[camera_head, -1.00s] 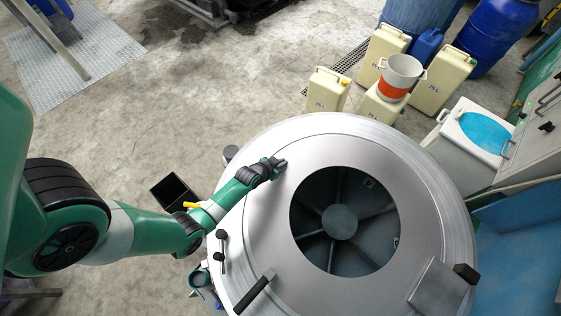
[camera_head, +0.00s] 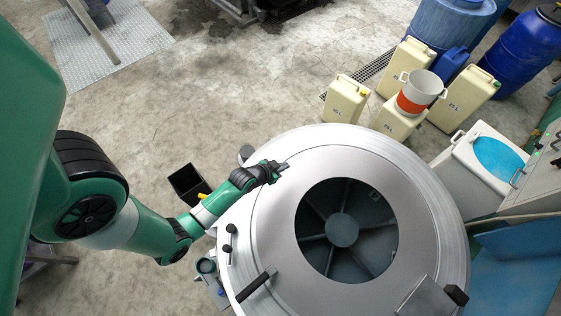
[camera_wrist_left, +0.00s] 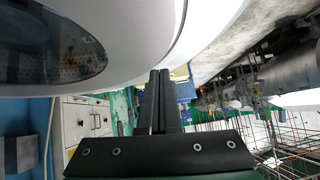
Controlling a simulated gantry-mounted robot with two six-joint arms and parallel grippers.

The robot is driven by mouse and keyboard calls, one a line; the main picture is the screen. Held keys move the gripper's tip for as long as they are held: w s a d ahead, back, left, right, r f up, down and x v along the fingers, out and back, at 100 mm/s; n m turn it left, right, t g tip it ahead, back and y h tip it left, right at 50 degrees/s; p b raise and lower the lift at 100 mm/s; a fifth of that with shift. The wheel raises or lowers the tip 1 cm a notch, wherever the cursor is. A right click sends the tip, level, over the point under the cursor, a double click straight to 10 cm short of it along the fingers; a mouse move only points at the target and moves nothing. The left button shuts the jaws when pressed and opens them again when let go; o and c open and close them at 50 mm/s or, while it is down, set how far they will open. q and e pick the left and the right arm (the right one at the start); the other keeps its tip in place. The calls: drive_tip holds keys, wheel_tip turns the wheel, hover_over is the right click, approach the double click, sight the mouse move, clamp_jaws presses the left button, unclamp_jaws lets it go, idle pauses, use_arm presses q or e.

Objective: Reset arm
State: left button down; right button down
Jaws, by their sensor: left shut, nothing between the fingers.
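My left gripper (camera_head: 282,167) is shut and empty. In the head view it shows over the upper left part of the round metal drum machine (camera_head: 270,215), left of its round opening. I cannot tell whether it touches the metal. In the left wrist view, the two dark fingers of my left gripper (camera_wrist_left: 160,100) lie close together, with the pale drum machine (camera_wrist_left: 150,75) beyond and to the left. My right gripper is in neither view.
Several cream canisters (camera_head: 347,99), an orange and white pot (camera_head: 418,92) and blue barrels (camera_head: 531,45) stand at upper right. A white basin with blue liquid (camera_head: 497,157) is at right. A black bin (camera_head: 187,183) stands left of the drum. The floor at upper left is largely clear.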

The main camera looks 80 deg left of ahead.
use_arm(q)
drive_tip(key=shift+v, duration=1.2)
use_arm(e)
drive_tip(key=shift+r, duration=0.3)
use_arm(q)
drive_tip(key=shift+w+a+r, duration=0.1)
drive_tip(key=shift+r, duration=0.05)
